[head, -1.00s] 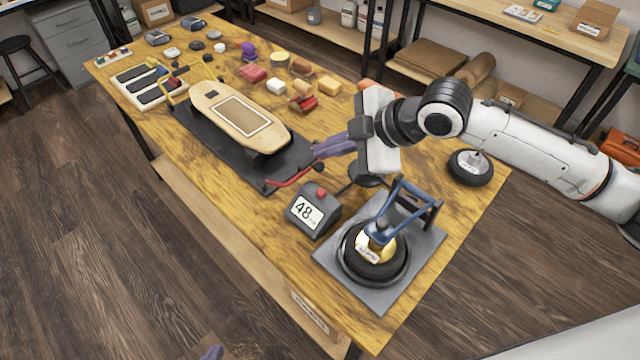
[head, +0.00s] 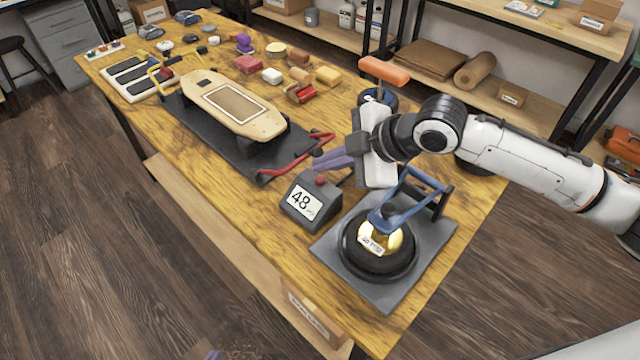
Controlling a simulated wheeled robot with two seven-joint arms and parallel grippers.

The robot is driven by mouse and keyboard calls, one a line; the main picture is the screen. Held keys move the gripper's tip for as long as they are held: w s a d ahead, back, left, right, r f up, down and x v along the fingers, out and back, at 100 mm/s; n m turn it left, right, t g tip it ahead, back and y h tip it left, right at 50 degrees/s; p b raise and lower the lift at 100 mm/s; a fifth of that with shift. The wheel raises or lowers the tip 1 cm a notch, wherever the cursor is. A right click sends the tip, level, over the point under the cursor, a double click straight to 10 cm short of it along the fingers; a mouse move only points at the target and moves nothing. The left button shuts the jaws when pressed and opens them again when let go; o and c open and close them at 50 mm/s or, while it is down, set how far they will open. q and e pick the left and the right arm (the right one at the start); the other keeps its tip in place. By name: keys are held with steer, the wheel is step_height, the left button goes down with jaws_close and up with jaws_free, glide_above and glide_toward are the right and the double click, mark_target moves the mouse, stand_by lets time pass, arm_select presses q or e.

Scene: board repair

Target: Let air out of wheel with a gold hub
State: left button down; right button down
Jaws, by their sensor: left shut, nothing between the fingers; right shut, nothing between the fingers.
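The wheel with the gold hub (head: 381,242) lies flat, its black tyre (head: 375,266) on a grey plate (head: 335,228). A small label on the hub is too small to read. A blue lever frame (head: 427,180) leans over the hub. A grey gauge (head: 309,203) beside the plate reads 48 and has a red button (head: 320,180) on top. My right gripper (head: 318,160) has its purple fingers shut and empty, just above and behind the button; contact is not clear. Only a purple tip of my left gripper (head: 214,355) shows at the bottom edge, shut, away from the table.
A skateboard deck (head: 232,105) sits on a dark mat with a red bar (head: 300,150) at its near end. A pump with an orange handle (head: 384,71) stands behind my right gripper. My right arm partly hides another black wheel (head: 472,165). Several small items lie at the far end.

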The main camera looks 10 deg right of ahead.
mark_target(320, 180)
steer(key=shift+f, duration=0.2)
stand_by(0.7)
stand_by(1.0)
steer(key=shift+f, duration=0.15)
steer(key=shift+f, duration=0.3)
steer(key=shift+f, duration=0.1)
stand_by(0.5)
steer(key=shift+f, duration=0.45)
stand_by(0.4)
stand_by(1.3)
